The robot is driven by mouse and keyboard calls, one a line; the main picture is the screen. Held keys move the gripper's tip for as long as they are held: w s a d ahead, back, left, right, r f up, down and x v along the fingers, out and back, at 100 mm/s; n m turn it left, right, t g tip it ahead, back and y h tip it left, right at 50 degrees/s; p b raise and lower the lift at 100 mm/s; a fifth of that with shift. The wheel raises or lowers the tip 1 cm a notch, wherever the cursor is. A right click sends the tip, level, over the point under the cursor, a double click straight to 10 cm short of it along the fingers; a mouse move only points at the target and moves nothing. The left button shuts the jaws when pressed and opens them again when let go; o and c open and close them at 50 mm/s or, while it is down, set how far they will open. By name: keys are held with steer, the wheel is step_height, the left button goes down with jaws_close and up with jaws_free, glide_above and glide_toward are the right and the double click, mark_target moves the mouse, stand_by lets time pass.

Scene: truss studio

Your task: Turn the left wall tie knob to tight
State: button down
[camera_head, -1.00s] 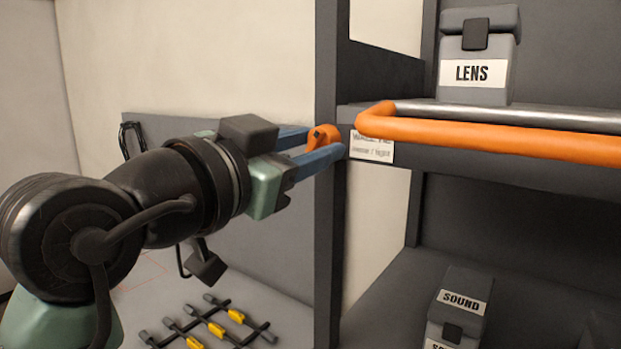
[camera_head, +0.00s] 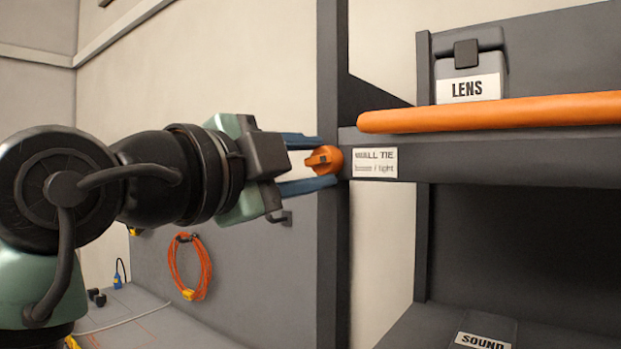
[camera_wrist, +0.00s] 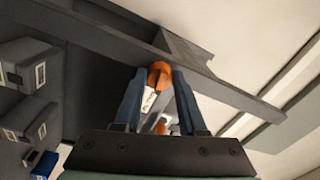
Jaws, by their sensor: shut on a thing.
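The orange wall tie knob (camera_head: 325,159) sits on the dark shelf upright, just left of a white label (camera_head: 375,162) reading "WALL TIE" with "tight" as its last word. My gripper (camera_head: 324,161) reaches in from the left, its blue fingers above and below the knob, shut on it. In the wrist view the knob (camera_wrist: 159,75) lies between the fingertips of my gripper (camera_wrist: 159,77). Which way the knob points is hard to tell. A smaller orange piece (camera_wrist: 160,129) shows between the fingers, farther back.
An orange rail (camera_head: 490,112) runs along the shelf front, right of the knob. A grey LENS case (camera_head: 468,68) stands on the shelf, and a SOUND case (camera_head: 483,341) sits below. An orange cable coil (camera_head: 190,268) hangs on the grey panel behind my gripper.

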steer(key=shift+m+b, duration=0.3)
steer(key=shift+m, duration=0.6)
steer(key=shift+r, duration=0.1)
steer(key=shift+c, duration=2.3)
jaws_free()
